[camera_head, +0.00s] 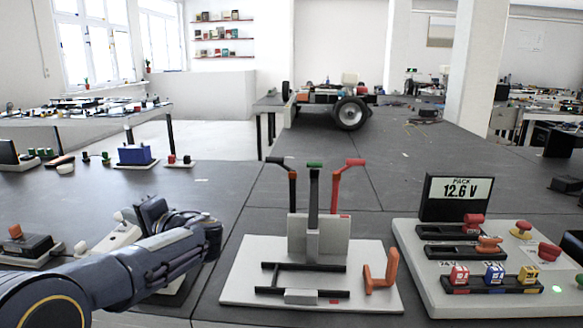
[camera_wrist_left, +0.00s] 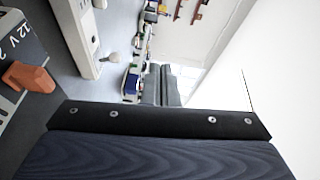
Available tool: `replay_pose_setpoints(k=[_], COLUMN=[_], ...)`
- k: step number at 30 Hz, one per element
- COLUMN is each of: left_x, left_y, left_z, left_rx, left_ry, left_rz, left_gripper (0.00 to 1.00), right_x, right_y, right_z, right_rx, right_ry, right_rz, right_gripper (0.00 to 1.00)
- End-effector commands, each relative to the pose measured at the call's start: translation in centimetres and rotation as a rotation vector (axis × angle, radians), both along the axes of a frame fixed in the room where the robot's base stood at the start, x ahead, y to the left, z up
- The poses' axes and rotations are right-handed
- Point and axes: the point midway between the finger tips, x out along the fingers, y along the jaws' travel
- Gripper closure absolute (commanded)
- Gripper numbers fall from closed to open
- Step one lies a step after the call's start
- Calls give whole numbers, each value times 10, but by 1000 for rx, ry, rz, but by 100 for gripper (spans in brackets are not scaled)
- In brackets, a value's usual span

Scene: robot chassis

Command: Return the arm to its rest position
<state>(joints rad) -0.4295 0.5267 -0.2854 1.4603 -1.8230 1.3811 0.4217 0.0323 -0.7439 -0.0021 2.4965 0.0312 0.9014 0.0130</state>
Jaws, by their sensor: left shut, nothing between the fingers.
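My left arm (camera_head: 130,262) reaches in from the lower left in the head view and bends back at the wrist. My left gripper (camera_head: 150,207) is shut and empty, partly hidden by the forearm, above a white device on the bench. In the left wrist view its grey fingers (camera_wrist_left: 162,72) stand together beyond the dark mount bar. My right gripper is not in view.
A grey lever stand (camera_head: 235,284) with black, green and red handles stands right of my arm. Beside it is a switch panel (camera_head: 410,240) with a "12.6 V" display (camera_head: 457,190). A black box with an orange knob (camera_head: 15,232) lies left. A wheeled chassis (camera_head: 350,112) stands behind.

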Motion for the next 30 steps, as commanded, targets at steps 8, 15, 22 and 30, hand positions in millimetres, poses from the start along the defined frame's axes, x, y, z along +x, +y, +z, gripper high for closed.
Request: replay_pose_setpoints(k=[8, 15, 22, 30], left_x=[-30, -84, -184, -291], left_y=[25, 46, 33, -50], left_z=[-35, -87, -172, -244], left_rx=[-159, -423, -891, -1455], left_ry=[64, 140, 206, 158], left_rz=[34, 71, 85, 25], left_gripper=[100, 100, 100, 100], right_x=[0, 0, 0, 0], right_y=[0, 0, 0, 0], right_z=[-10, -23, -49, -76], right_rx=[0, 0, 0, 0], right_ry=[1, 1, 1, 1], right_rz=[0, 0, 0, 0], right_gripper=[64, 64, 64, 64])
